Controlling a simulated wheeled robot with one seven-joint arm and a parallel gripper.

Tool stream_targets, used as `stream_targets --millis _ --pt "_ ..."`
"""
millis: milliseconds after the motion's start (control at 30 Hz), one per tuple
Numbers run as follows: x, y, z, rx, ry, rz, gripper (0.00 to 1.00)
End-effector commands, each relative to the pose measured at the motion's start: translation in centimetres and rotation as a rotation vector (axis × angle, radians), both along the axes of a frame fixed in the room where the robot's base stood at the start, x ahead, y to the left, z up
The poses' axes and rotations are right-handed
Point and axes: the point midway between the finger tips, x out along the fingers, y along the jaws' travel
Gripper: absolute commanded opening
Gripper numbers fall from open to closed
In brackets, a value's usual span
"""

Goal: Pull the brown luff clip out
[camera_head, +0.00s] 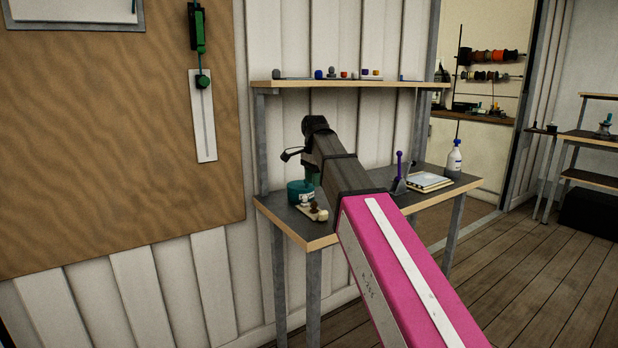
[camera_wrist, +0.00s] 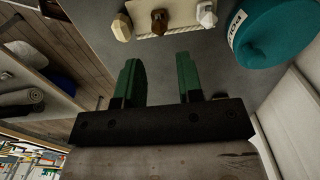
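A pale board (camera_wrist: 178,24) lies on the table at the top edge of the wrist view, cut off by the frame. On it stand a dark brown luff clip (camera_wrist: 159,21) in the middle, a tan clip (camera_wrist: 121,28) to its left and a cream clip (camera_wrist: 206,14) to its right. The board (camera_head: 318,214) also shows in the head view near the table's front left corner. My gripper (camera_wrist: 160,78) is open and empty, its two green fingers apart. The brown clip lies beyond the fingertips, roughly in line with the gap between them. In the head view my arm hides most of the gripper.
A teal round tin (camera_wrist: 275,32) stands beside the board, to the right in the wrist view. On the table (camera_head: 425,200) are a purple-handled tool (camera_head: 399,165), a notebook (camera_head: 430,181) and a white bottle (camera_head: 454,158). A shelf (camera_head: 345,85) hangs above the table.

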Motion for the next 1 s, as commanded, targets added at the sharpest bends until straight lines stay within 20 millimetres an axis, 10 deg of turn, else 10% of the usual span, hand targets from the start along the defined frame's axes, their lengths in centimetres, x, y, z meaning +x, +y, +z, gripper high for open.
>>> stream_targets --millis 800,900,1000 --pt "-0.1 -0.1 -8.2 0.000 0.002 0.000 0.34" --pt "0.0 0.0 -7.9 0.000 0.000 0.000 0.01" --pt "0.0 0.0 -7.8 0.000 0.000 0.000 0.00"
